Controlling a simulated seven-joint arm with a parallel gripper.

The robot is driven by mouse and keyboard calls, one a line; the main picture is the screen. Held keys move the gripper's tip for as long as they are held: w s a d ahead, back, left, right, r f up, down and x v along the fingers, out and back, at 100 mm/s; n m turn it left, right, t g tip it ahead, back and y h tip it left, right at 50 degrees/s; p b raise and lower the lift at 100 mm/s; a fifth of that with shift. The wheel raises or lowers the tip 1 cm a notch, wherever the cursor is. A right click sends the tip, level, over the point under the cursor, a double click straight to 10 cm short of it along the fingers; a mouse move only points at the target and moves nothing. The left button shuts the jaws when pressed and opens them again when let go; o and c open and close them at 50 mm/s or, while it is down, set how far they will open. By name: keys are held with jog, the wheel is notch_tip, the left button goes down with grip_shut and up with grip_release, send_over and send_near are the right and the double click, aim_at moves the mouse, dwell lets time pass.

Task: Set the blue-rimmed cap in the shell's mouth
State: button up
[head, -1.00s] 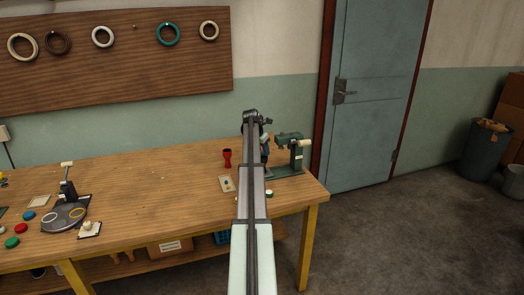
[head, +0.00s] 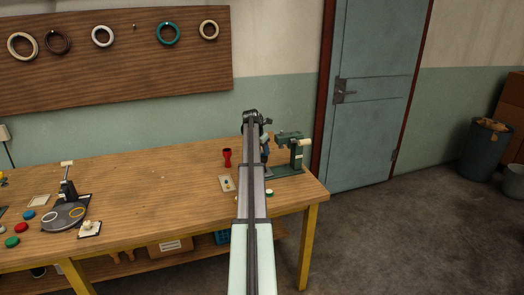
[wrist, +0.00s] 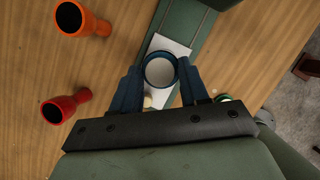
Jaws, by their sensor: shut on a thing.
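The blue-rimmed cap (wrist: 160,69) shows in the wrist view as a pale disc with a dark blue rim. My gripper (wrist: 160,78) is shut on it, with one blue finger on each side. An orange goblet shell (wrist: 78,18) lies left of the gripper in the wrist view, with its dark mouth showing. A red goblet shell (wrist: 62,106) is below it, and a red one stands on the table in the head view (head: 227,157). In the head view my arm hides the cap. What is directly under the cap is hidden.
The middle of the table (head: 160,180) is clear.

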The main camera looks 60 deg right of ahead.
jog(key=o, duration=1.1)
jog(key=shift+o, duration=0.3)
jog(key=o, duration=0.3)
jog(key=shift+r, duration=3.05)
